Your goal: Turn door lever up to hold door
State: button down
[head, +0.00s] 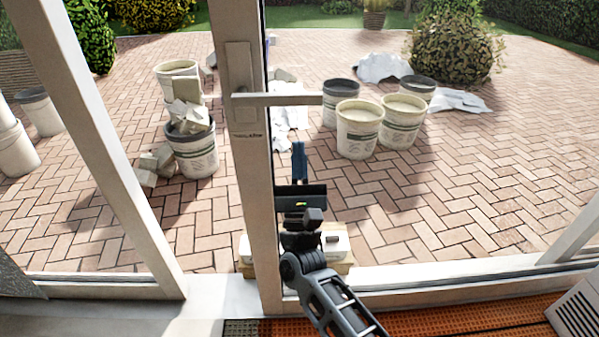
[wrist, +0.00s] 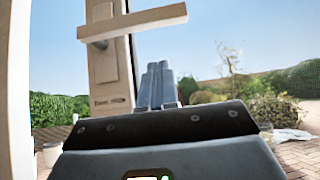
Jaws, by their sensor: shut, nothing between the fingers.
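The door lever (head: 285,99) is a pale bar on the white door frame. It points level to the right from its plate (head: 239,85). In the wrist view the lever (wrist: 135,22) runs across the upper left, above my fingers. My gripper (head: 299,148) is below the lever in the head view, with its blue fingers pointing up. In the wrist view my gripper (wrist: 157,68) shows its fingers shut together, with nothing between them. The fingertips look apart from the lever. The door's upright edge (head: 255,190) stands just left of my arm.
Beyond the door, buckets (head: 359,128) stand on brick paving, with more buckets (head: 192,145) and rubble at the left. Blocks (head: 335,244) lie at the sill beside my arm. An orange mat (head: 430,322) is inside.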

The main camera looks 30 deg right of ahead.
aim_at(278, 96)
notch_tip(278, 96, up, 6)
jog(key=w+p, duration=0.1)
jog(key=p, duration=0.1)
jog(key=shift+w+d, duration=0.2)
jog(key=shift+d, duration=0.2)
jog(key=shift+n+y, duration=0.4)
